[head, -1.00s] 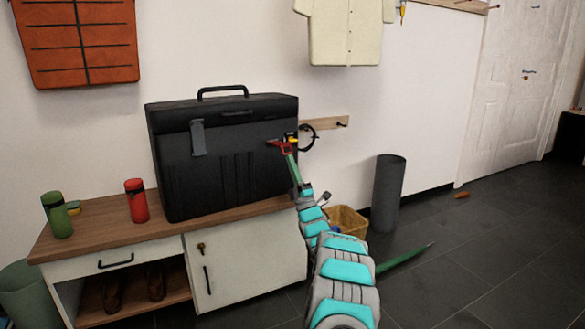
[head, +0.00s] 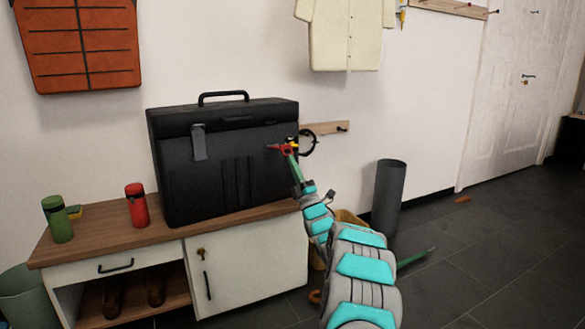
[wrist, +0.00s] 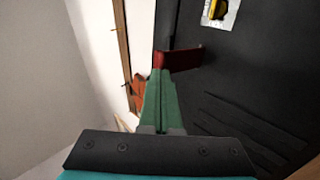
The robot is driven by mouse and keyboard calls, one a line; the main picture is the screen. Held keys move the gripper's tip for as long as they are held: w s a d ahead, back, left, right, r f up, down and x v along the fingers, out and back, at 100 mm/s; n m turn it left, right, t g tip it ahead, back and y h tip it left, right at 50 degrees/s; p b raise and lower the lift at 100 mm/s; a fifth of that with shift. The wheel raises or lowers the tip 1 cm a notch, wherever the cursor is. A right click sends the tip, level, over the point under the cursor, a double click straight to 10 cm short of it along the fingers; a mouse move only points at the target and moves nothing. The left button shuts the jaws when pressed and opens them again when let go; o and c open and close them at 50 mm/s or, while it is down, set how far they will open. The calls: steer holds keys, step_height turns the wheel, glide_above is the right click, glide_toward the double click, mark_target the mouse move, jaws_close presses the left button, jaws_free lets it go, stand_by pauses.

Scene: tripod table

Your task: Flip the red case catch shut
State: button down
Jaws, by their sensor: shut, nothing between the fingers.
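The black case (head: 220,170) stands upright on the wooden-topped bench, handle up. Its red catch (head: 274,147) is near the right edge of its front; in the wrist view the catch (wrist: 182,58) lies across the dark face by the case's edge. A yellow piece on a pale plate (wrist: 217,10) sits above it. My gripper (head: 290,152) is at the red catch. In the wrist view its green fingers (wrist: 161,75) are shut and empty, tips just below the catch's left end. I cannot tell whether they touch it.
A grey catch (head: 198,142) is on the case's left. Red (head: 136,205) and green (head: 57,218) bottles stand on the bench top (head: 105,235). A wall rail with a hook (head: 330,128) is right of the case. A grey bin (head: 388,195) stands on the floor.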

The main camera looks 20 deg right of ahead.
steer(key=w+r+g+p, duration=0.1)
steer(key=r+g+p, duration=0.1)
steer(key=r+p, duration=0.2)
steer(key=w+r+g+p, duration=0.2)
steer(key=r+g+p, duration=0.1)
steer(key=r+p, duration=0.1)
steer(key=w+r+g+h+p, duration=0.1)
steer(key=w+r+g+p, duration=0.1)
steer(key=r+p, duration=0.3)
steer(key=shift+w+a+r+g, duration=0.15)
steer(key=shift+a+r+g, duration=0.2)
steer(key=shift+r+g, duration=0.2)
steer(key=shift+f, duration=0.15)
steer(key=shift+s+b, duration=0.3)
steer(key=shift+b, duration=0.05)
steer(key=s+d+r+b, duration=0.1)
steer(key=s+r, duration=0.3)
steer(key=s, duration=0.8)
steer(key=shift+s+d+r, duration=0.2)
steer(key=shift+s+d, duration=0.2)
